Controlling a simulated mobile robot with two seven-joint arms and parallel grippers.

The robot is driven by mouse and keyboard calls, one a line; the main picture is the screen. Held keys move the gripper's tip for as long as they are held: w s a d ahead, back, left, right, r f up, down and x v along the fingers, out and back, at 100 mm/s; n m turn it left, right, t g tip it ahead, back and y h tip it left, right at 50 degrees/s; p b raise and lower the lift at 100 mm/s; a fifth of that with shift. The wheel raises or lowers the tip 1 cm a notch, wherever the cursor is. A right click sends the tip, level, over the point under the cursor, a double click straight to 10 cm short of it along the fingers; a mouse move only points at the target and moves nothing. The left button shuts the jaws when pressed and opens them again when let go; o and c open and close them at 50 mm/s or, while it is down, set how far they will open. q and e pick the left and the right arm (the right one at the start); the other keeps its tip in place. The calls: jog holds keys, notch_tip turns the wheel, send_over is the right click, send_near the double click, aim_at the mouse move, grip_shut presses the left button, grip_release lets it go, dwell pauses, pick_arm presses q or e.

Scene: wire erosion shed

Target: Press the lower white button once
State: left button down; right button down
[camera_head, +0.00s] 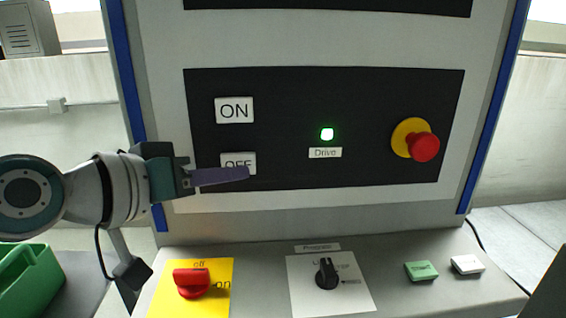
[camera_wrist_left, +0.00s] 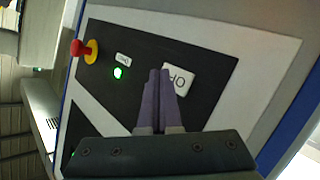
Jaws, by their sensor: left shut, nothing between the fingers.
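The lower white button, marked OFF (camera_head: 238,158), sits on the black panel directly below the white ON button (camera_head: 234,110). My left gripper (camera_head: 246,174) is shut and empty, its purple fingers crossing in front of the OFF button's lower part. In the left wrist view the shut fingertips (camera_wrist_left: 159,73) point at the panel just left of the OFF button (camera_wrist_left: 182,79), overlapping its edge. Whether the fingertips touch it cannot be told. My right gripper is not in view.
A lit green Drive lamp (camera_head: 327,134) and a red emergency stop (camera_head: 425,147) are on the panel. Below, the console carries a red switch (camera_head: 192,282), a black knob (camera_head: 326,275), a green button (camera_head: 421,270) and a small white button (camera_head: 467,264).

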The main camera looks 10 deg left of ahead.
pick_arm(q)
jog(key=shift+w, duration=0.15)
dwell(0.5)
jog(key=shift+w+a+b, duration=0.15)
jog(key=shift+w+b, duration=0.15)
jog(key=shift+w+a, duration=0.1)
jog(key=shift+w, duration=0.25)
dwell(0.6)
jog(key=shift+s, duration=0.1)
jog(key=shift+s+d+p, duration=0.25)
jog(key=shift+s+p, duration=0.15)
jog(key=shift+s, duration=0.3)
jog(key=shift+s+d+p, duration=0.25)
jog(key=shift+s+p, duration=0.3)
jog(key=shift+s, duration=0.25)
jog(key=shift+s+d+p, duration=0.2)
jog(key=shift+s+p, duration=0.3)
jog(key=shift+s, duration=0.3)
jog(key=shift+s+d+p, duration=0.25)
jog(key=shift+s+p, duration=0.3)
jog(key=shift+s, duration=0.25)
